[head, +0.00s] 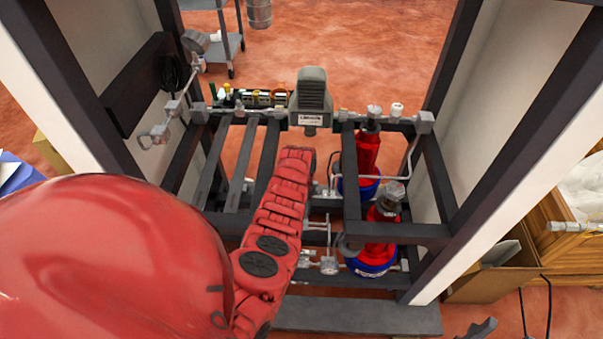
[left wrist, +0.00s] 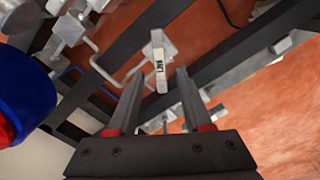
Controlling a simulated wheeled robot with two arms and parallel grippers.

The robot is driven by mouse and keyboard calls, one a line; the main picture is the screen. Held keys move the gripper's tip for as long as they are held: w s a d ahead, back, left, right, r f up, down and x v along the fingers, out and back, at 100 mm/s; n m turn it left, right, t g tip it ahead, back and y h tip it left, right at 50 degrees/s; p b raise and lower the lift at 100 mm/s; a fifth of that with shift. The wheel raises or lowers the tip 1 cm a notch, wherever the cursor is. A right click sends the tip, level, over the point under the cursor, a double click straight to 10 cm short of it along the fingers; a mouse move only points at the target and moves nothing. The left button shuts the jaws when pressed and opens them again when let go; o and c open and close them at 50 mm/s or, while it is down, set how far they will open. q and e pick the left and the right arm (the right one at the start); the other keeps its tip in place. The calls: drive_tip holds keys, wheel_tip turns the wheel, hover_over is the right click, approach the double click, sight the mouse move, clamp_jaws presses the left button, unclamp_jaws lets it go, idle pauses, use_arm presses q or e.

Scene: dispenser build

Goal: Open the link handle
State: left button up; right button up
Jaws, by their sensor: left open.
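In the left wrist view a small pale handle-like piece (left wrist: 158,48) with a dark-lettered label stands just beyond the fingertips. It lines up with the gap between them; its lettering is too small to read surely, so I cannot confirm that it is the link handle. My left gripper (left wrist: 158,76) is open, with two dark parallel fingers and nothing held between them. I cannot tell whether the piece reaches in between the tips. In the head view my red left arm reaches into the dark frame and the gripper's fingers are hidden. My right gripper is not clearly seen.
The dark frame (head: 430,233) surrounds the work area with bars and pipes. Two red bottles with blue bases, an upper (head: 368,150) and a lower (head: 379,228), stand right of my arm. A grey labelled box (head: 311,90) sits on the back rail. A cart (head: 226,45) stands behind.

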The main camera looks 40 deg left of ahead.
use_arm(q)
drive_tip(key=shift+f+b, duration=0.7)
drive_tip(key=shift+f, duration=1)
clamp_jaws()
